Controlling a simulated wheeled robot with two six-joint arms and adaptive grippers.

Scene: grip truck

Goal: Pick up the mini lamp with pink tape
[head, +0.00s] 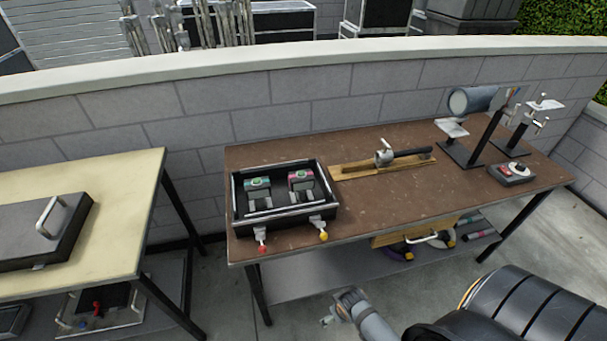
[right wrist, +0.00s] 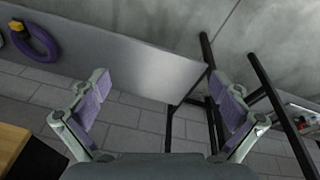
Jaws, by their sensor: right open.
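Two small lamp-like devices sit side by side in an open black case on the brown table. The right one (head: 300,180) has a pink-red band at its top and looks like the mini lamp with pink tape. The left one (head: 257,184) has a teal-green band. My right gripper (head: 330,309) is low in front of the table, below and to the right of the case and well apart from it. In the right wrist view, its two purple-padded fingers (right wrist: 168,105) are spread wide with nothing between them. My left gripper is not in view.
The black case (head: 326,207) has raised walls and stands at the brown table's (head: 400,205) left end. A wooden board with a tool (head: 384,157), metal stands (head: 470,150) and a switch box (head: 512,172) lie further right. A gap separates the cream table (head: 125,200).

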